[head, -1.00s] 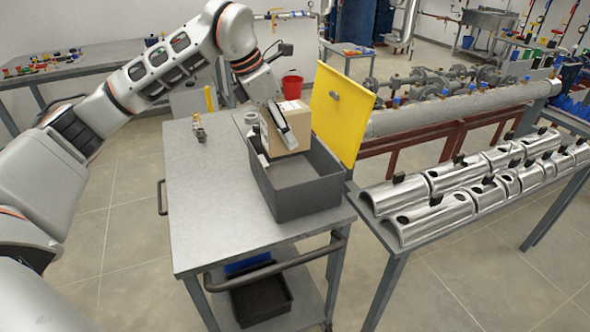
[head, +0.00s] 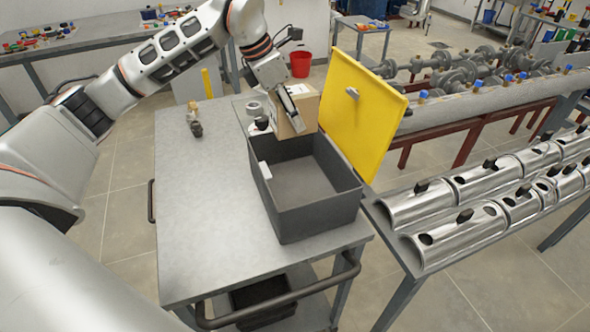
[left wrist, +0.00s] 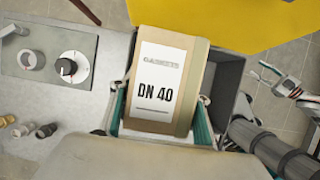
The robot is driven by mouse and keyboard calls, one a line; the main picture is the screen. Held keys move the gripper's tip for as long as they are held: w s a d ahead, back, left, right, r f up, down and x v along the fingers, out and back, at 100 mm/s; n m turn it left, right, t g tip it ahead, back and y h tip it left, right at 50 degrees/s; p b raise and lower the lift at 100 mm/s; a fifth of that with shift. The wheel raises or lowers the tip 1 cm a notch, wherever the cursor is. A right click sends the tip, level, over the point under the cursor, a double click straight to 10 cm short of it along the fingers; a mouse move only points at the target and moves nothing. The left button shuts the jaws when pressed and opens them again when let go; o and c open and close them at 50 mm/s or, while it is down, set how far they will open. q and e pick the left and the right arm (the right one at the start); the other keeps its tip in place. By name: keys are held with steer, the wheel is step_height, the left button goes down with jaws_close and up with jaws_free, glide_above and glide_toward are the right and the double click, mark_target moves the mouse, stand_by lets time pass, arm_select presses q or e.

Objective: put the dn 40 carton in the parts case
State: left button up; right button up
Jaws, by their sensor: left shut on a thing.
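The DN 40 carton (head: 299,108) is a brown box with a white label; its label reads "DN 40" in the left wrist view (left wrist: 157,85). My left gripper (head: 293,117) is shut on the carton, with a finger on each side of it in the left wrist view (left wrist: 160,112). The carton is over the far end of the parts case (head: 312,217), a dark grey open box with a yellow lid (head: 358,110) standing up. The visible floor of the case is bare. Whether the carton touches the case's far wall cannot be told.
The case stands on a grey metal cart (head: 200,225). Brass and dark fittings (head: 194,120) lie at the cart's far left. A grey unit with a black knob (left wrist: 67,67) is beside the carton. A bench with shiny pipe shells (head: 470,215) is at the right.

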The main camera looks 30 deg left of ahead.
arm_select(q)
step_height(320, 180, down, 16)
stand_by(0.5)
steer(key=shift+f, duration=0.1)
steer(key=o, duration=0.9)
steer(key=shift+a+r, duration=0.1)
steer(key=shift+r, duration=0.25)
steer(key=v, duration=1.1)
steer(key=shift+r, duration=0.2)
steer(key=shift+s, duration=0.15)
